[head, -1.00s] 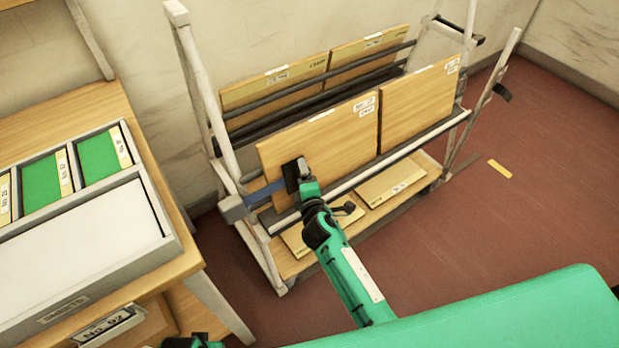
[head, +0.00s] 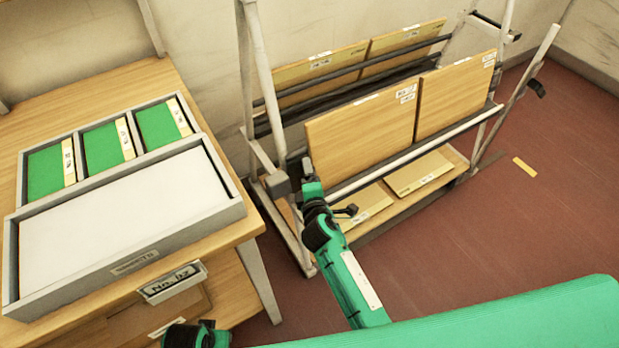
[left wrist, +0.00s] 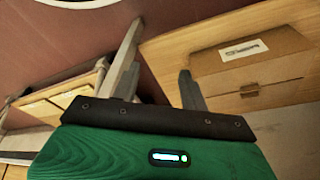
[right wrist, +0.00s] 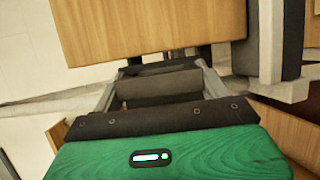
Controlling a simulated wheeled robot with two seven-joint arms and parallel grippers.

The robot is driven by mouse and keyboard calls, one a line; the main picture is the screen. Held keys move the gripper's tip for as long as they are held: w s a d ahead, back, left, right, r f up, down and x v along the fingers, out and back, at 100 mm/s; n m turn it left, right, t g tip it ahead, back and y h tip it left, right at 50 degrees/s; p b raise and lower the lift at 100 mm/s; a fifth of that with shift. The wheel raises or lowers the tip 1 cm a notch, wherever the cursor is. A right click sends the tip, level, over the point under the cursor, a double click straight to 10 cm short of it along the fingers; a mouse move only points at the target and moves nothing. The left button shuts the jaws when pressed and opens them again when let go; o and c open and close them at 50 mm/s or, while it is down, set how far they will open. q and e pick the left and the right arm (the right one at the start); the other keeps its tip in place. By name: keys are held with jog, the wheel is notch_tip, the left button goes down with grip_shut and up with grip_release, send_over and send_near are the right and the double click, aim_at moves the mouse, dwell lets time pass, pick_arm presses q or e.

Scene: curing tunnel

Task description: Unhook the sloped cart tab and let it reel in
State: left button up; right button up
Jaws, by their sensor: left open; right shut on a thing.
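The cart (head: 262,80) is a pale metal frame with sloped wooden boards. A grey block-shaped reel housing (head: 277,185) sits on its near left corner. My right gripper (head: 299,168) is right beside this housing, at the left edge of the front board. It is shut on a dark tab, which shows as a dark block (right wrist: 163,86) between the fingers in the right wrist view. No blue strap can be made out now. My left gripper (left wrist: 157,82) is open and empty in the left wrist view, low near the desk; only part of that arm shows in the head view.
A desk (head: 165,78) at left carries a grey tray (head: 130,262) with green compartments and a white sheet area. A front wooden board (head: 362,135) leans on the cart close to my right gripper. Red floor (head: 470,250) is free at right.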

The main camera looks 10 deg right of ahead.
jog(key=o, duration=1.4)
jog(key=shift+s+a+f, duration=0.1)
jog(key=shift+a, duration=0.15)
jog(key=shift+c, duration=0.2)
jog(key=shift+o, duration=0.2)
jog(key=shift+s, duration=0.3)
pick_arm(q)
jog(key=shift+a+f, duration=0.15)
jog(key=shift+a, duration=0.15)
pick_arm(e)
jog(key=s+r, duration=0.2)
jog(key=s, duration=1.1)
jog(key=shift+r, duration=0.4)
pick_arm(q)
jog(key=shift+a, duration=0.1)
jog(key=shift+d, duration=0.4)
jog(key=shift+a, duration=0.1)
pick_arm(e)
jog(key=shift+f, duration=0.1)
